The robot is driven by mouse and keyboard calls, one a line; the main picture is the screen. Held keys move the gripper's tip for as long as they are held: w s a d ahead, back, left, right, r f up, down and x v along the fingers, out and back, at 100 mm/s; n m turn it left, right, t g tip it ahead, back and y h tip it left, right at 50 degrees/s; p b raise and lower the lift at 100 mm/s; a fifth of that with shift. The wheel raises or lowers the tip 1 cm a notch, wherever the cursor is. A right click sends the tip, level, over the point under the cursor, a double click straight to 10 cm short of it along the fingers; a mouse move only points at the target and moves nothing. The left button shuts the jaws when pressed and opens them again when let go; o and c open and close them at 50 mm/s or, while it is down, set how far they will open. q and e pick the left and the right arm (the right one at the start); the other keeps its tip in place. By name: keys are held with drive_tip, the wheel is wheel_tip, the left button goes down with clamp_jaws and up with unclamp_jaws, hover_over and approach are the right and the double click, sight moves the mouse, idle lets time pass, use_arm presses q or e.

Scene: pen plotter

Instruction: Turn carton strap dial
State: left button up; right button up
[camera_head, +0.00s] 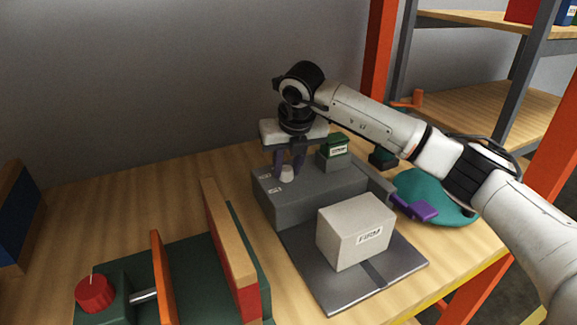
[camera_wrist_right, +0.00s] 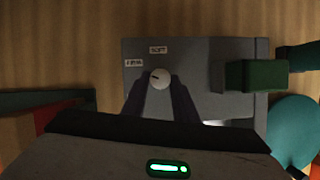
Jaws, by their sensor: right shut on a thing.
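The white dial (camera_head: 287,174) sits on top of the grey strapping machine (camera_head: 300,203). Two small labels lie beside it; in the right wrist view one reads SOFT (camera_wrist_right: 158,50) and the other seems to read FIRM (camera_wrist_right: 134,63). My right gripper (camera_head: 288,170) points down from above and is shut on the dial, a finger on each side; the dial also shows in the right wrist view (camera_wrist_right: 160,79). I cannot tell for sure where the dial points. A pale carton (camera_head: 355,232) with a printed label stands on the machine's plate over a dark strap. My left gripper is not in view.
A dark green block (camera_head: 337,147) stands on the machine's back right. A teal round mat (camera_head: 425,190) and a purple piece (camera_head: 423,211) lie at the right. A green fixture with a red knob (camera_head: 94,292) and upright boards (camera_head: 228,240) stands front left. Shelving is behind right.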

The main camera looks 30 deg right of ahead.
drive_tip(key=shift+w+r+m+h, duration=0.1)
drive_tip(key=shift+m+h, duration=0.2)
drive_tip(key=shift+m, duration=0.4)
drive_tip(key=o, duration=1.1)
drive_tip(key=shift+c, duration=0.2)
drive_tip(key=v, duration=1)
drive_tip(key=shift+a+r, duration=0.1)
